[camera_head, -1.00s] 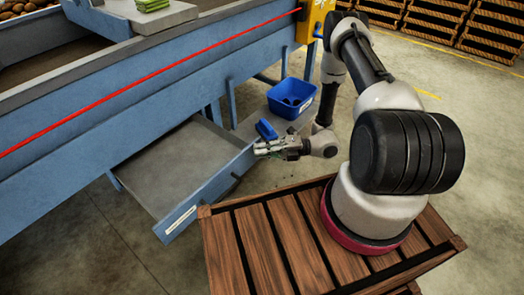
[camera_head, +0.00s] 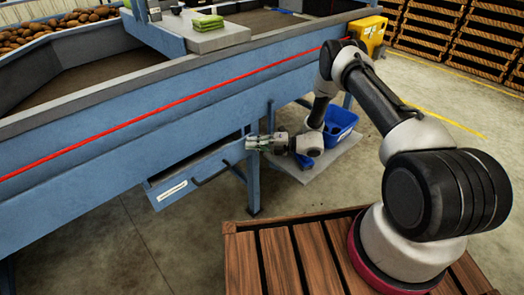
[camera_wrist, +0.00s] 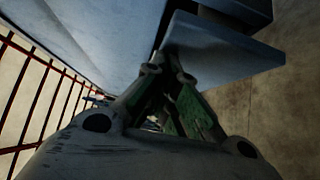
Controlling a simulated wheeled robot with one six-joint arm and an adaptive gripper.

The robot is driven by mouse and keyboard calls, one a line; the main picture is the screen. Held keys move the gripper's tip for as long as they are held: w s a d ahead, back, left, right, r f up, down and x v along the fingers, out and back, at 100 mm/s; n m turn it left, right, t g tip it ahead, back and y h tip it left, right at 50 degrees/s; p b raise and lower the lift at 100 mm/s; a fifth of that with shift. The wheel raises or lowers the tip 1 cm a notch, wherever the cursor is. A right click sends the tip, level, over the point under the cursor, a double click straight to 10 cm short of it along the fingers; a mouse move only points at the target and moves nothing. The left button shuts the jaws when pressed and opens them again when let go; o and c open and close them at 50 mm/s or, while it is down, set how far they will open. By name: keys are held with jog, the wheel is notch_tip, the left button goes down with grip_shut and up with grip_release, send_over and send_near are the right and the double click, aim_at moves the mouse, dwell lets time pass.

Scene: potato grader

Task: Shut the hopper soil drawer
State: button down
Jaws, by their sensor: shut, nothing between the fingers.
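The hopper soil drawer (camera_head: 190,186) hangs under the blue grader body, with a white label and a dark handle on its front. Its front stands slightly out from the frame, with a narrow dark gap above it. My gripper (camera_head: 254,143) is shut and empty, at the top of the blue leg beside the drawer's right end. In the wrist view, my gripper's fingertips (camera_wrist: 166,62) are close to a blue-grey panel (camera_wrist: 225,48). I cannot tell whether they touch it or whether it is the drawer or the leg.
A blue leg (camera_head: 253,185) stands right of the drawer. A blue bin (camera_head: 343,122) sits on a pale board behind my wrist. A slatted wooden platform (camera_head: 300,262) lies in front, under my arm's base. The floor left of it is clear.

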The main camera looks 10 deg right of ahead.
jog(key=shift+w+a, duration=0.3)
jog(key=shift+w, duration=0.15)
